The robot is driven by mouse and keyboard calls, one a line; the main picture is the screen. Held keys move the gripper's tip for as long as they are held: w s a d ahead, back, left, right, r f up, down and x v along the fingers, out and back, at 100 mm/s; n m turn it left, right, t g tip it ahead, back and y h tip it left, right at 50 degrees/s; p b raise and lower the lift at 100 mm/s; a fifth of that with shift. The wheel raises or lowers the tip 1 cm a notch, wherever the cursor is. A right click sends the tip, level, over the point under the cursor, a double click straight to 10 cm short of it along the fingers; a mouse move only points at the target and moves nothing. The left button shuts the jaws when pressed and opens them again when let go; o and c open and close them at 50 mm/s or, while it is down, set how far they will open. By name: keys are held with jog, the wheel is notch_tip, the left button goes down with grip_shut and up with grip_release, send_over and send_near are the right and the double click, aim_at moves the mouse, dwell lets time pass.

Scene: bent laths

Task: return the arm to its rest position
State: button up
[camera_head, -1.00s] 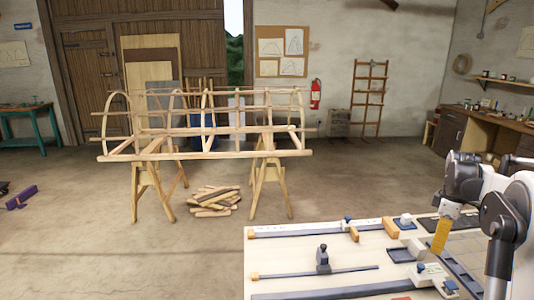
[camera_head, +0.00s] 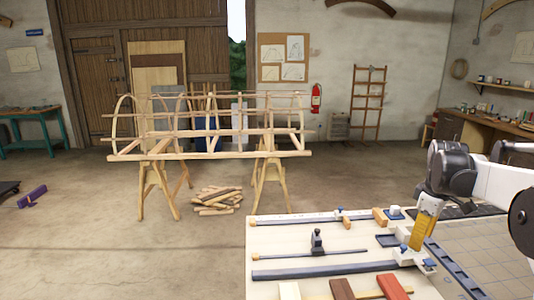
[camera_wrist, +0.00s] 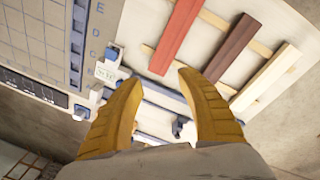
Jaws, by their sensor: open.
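My gripper (camera_head: 420,237) hangs over the right part of the workbench top (camera_head: 290,238), with yellow fingers pointing down. In the wrist view its two yellow fingers (camera_wrist: 160,88) stand apart with nothing between them. My white and dark arm comes in from the right edge in the head view. The fingertips look to be above the bench, near a small blue and white clamp part; the exact height cannot be told.
On the bench lie bar clamps (camera_head: 310,254) and red (camera_head: 392,286), dark brown and pale laths, the red one also in the wrist view (camera_wrist: 175,36). A wooden lath frame (camera_head: 210,135) stands on trestles behind. Open floor (camera_head: 90,250) lies left.

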jog(key=s+a+r+m+t, duration=0.25)
jog(key=s+a, duration=0.25)
jog(key=a, duration=0.6)
jog(key=s+a+f+m+t, duration=0.1)
jog(key=s+a+f+m, duration=0.1)
jog(key=s+a, duration=0.6)
jog(key=s+a+f+m+t, duration=0.2)
jog(key=s+a, duration=0.6)
jog(key=shift+s+a+f+m+y, duration=0.15)
jog(key=shift+f+m+y, duration=0.05)
jog(key=shift+m+y, duration=0.15)
jog(key=shift+t, duration=0.25)
